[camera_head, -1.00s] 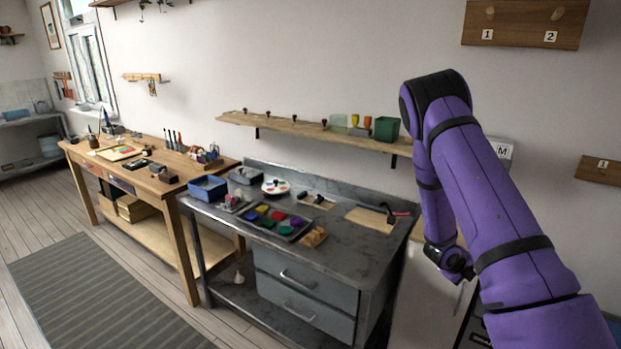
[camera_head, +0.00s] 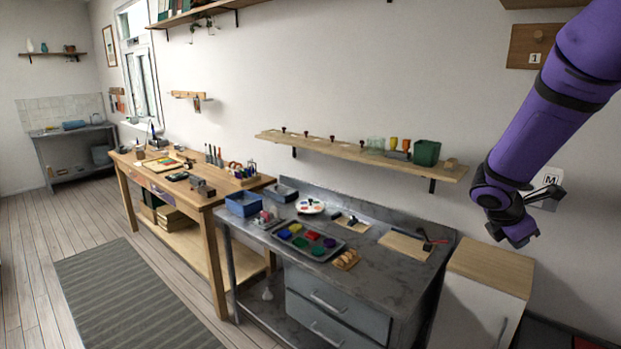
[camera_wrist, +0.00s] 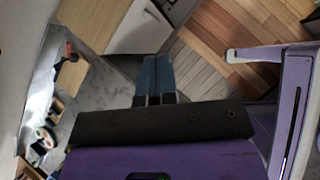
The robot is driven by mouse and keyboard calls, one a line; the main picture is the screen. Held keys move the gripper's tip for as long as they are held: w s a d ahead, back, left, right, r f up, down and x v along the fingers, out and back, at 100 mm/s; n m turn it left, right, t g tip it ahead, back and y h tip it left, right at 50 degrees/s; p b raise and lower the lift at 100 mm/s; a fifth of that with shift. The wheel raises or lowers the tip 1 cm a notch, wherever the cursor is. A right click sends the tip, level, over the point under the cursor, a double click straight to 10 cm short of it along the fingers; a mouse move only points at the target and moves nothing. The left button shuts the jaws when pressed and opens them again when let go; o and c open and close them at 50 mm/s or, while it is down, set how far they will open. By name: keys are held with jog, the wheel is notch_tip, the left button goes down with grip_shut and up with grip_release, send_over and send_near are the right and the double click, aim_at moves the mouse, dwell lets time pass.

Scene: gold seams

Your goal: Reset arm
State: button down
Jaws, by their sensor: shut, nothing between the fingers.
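My purple arm (camera_head: 560,90) reaches in from the upper right in the head view, above and in front of the small white cabinet (camera_head: 474,306) with a wooden top. Its dark joint hangs low over that cabinet's right side. In the wrist view, my gripper (camera_wrist: 156,62) shows its two blue fingers pressed together, with nothing between them. The fingers are clear of any object and point toward the floor area in front of the cabinet.
The grey metal workbench (camera_head: 390,268) carries a paint tray (camera_head: 306,240), a palette (camera_head: 310,206) and a blue bin (camera_head: 243,204). A wooden table (camera_head: 200,196) stands left. A wall shelf (camera_head: 345,152) holds a green container (camera_head: 426,153). Floor (camera_head: 80,220) is open at left.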

jog(key=s+a+r+m+t+y, duration=0.2)
jog(key=s+a+r+m+y, duration=0.2)
jog(key=s+a+r+m, duration=0.3)
jog(key=s+a+r+m+t+y, duration=0.1)
jog(key=s+a+r+m+y, duration=0.2)
jog(key=s+a+r+m, duration=0.5)
jog(key=s+a+m, duration=0.2)
jog(key=s+a, duration=0.3)
jog(key=s, duration=0.2)
jog(key=shift+r+m+t+y, duration=0.2)
jog(key=shift+m+t+y, duration=0.2)
